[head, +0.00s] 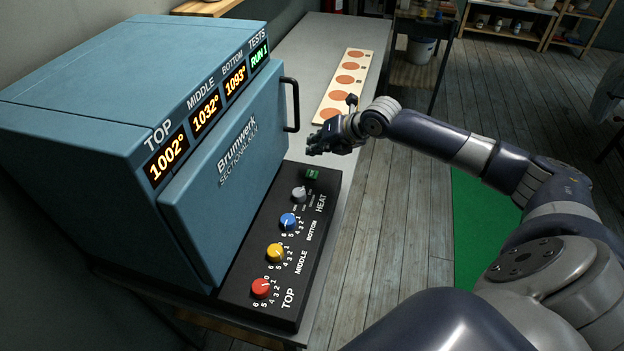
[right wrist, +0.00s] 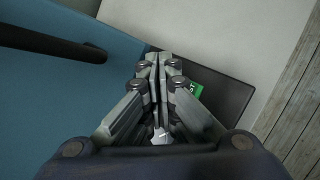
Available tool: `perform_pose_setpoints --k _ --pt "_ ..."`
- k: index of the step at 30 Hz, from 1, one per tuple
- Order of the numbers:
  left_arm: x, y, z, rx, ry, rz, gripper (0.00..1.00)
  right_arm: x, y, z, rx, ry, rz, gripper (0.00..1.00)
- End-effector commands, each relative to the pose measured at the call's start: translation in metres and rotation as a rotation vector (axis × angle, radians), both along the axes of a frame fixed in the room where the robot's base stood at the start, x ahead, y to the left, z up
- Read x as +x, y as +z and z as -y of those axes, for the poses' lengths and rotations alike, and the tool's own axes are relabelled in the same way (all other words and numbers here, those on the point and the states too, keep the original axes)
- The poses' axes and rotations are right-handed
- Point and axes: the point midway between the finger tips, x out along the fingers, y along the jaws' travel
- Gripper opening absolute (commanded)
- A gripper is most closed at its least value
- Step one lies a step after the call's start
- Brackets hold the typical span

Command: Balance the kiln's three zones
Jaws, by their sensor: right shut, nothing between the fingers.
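The blue kiln (head: 215,150) stands on the left of the bench with its door closed. Its displays read TOP 1002° (head: 167,155), MIDDLE 1032° (head: 206,110), BOTTOM 1093° (head: 236,80) and TESTS RUN 1 (head: 259,53). On the black control panel (head: 246,313) are a red TOP knob (head: 262,288), a yellow MIDDLE knob (head: 275,252), a blue BOTTOM knob (head: 288,221), a grey HEAT knob (head: 299,194) and a green switch (head: 313,174). My right gripper (head: 314,147) is shut and empty above the panel's far end. My left gripper is out of view.
The kiln's black door handle (head: 296,105) juts out left of my right gripper. A pale board with several orange discs (head: 349,66) lies on the bench behind. Shelves (head: 510,20) stand at the back; wooden floor lies right of the bench.

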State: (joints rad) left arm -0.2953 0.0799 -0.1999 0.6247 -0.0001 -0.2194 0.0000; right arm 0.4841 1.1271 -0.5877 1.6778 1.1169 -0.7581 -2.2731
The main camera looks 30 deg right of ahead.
Motion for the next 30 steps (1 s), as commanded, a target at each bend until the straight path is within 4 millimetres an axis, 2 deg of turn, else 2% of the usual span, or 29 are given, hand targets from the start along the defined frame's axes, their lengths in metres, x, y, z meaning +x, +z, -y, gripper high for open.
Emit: perform_pose_setpoints --k 1,5,12,30 --pt "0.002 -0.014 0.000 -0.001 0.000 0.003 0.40 0.000 -0.014 0.000 0.000 0.001 -0.001 0.00" --pt "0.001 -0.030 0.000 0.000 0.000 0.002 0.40 0.000 -0.031 0.000 0.001 0.001 0.001 0.00" --pt "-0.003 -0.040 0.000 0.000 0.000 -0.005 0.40 0.000 -0.051 0.000 0.001 0.000 0.000 0.00" --pt "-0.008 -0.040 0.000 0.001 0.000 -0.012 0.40 0.000 -0.053 0.000 0.001 -0.001 0.000 0.00"
